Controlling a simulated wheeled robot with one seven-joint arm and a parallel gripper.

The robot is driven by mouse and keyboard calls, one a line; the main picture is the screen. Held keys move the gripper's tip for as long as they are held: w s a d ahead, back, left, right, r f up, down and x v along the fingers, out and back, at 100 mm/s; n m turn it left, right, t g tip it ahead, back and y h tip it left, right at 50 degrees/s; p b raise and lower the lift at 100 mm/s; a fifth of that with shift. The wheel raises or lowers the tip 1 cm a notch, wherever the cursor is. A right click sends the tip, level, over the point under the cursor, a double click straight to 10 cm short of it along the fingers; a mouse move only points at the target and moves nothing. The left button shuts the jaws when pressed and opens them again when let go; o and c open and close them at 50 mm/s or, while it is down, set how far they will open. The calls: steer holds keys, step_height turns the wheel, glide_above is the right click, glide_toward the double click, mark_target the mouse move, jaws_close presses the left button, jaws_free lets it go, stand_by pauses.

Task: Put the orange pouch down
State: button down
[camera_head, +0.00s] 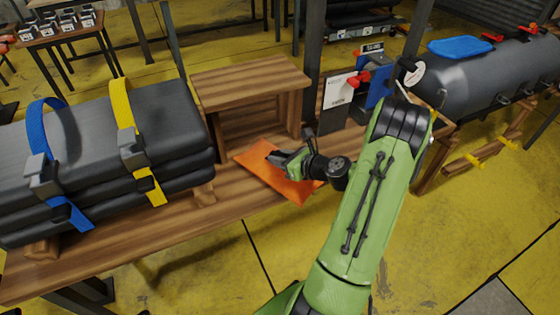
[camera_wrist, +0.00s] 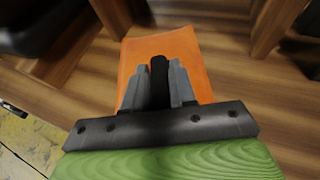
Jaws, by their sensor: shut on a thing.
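The orange pouch (camera_head: 292,189) is flat and lies at or just above the wooden bench top, in front of the wooden box shelf; I cannot tell if it touches the bench. One corner reaches the bench's front edge. In the wrist view the pouch (camera_wrist: 188,46) spreads out under and beyond the fingers. My gripper (camera_head: 275,158) is over the pouch and shut on it. In the wrist view my gripper (camera_wrist: 160,80) has its fingers close together with a dark piece between them. The gripped part of the pouch is hidden by the fingers.
The wooden box shelf (camera_head: 248,77) stands right behind the pouch. Strapped black folded bundles (camera_head: 165,115) are at left on the bench (camera_head: 150,228). A white card (camera_head: 338,90) and blue holder (camera_head: 378,88) stand at right. A grey inflatable tube (camera_head: 490,75) lies beyond. Bare wood lies between bundles and pouch.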

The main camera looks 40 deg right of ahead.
steer(key=c, duration=0.9)
jaws_free()
steer(key=shift+r, duration=0.1)
